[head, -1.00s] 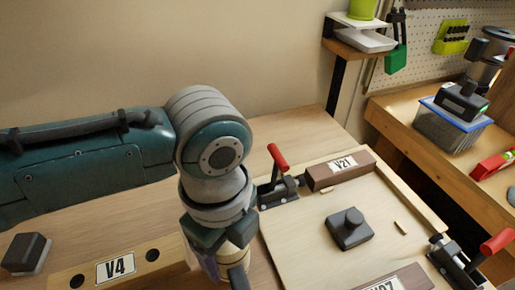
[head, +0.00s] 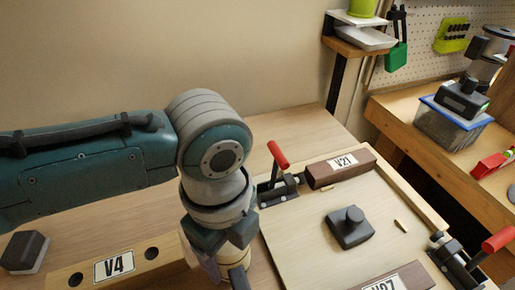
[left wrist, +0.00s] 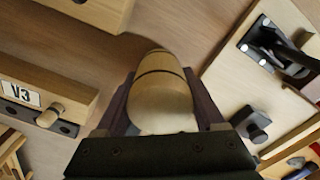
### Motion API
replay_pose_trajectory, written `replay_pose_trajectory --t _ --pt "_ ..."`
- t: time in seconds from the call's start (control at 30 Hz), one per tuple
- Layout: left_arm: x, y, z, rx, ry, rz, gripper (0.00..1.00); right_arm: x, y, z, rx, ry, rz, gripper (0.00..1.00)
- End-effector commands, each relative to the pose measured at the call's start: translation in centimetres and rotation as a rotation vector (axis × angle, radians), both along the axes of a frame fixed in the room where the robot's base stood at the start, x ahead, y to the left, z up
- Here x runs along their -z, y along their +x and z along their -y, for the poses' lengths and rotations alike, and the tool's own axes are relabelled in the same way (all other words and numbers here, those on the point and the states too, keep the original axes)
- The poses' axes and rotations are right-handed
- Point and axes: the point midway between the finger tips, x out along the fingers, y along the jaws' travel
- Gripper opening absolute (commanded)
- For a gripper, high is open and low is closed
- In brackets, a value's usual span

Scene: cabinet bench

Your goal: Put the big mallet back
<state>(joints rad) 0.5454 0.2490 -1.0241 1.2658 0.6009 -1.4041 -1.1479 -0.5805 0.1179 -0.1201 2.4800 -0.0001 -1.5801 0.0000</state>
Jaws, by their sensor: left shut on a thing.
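A pale, barrel-shaped wooden piece with dark bands, seemingly the big mallet (left wrist: 165,100), sits between the two fingers of my left gripper (left wrist: 162,92) in the left wrist view. The gripper is shut on it. In the head view my left gripper (head: 222,262) is at the bottom centre, pointing down, with a little of the wood showing beside it. It is between the V4 block (head: 140,262) and the pale board. The lower end of the mallet is hidden. My right gripper is not in view.
A V3 block (left wrist: 45,95) with a wooden peg stands left in the left wrist view. The pale board (head: 300,235) carries a V21 block (head: 340,168), a dark knobbed piece (head: 350,227) and red-handled clamps (head: 278,155). A dark block (head: 25,252) lies far left.

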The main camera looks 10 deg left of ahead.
Motion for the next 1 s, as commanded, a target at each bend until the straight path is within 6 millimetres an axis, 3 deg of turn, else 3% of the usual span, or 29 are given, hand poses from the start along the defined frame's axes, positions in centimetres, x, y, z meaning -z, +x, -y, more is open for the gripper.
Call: replay_pose_trajectory --t 1.0 --pt "1.2 0.0 0.0 0.000 0.000 0.000 0.00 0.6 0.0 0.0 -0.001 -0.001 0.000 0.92"
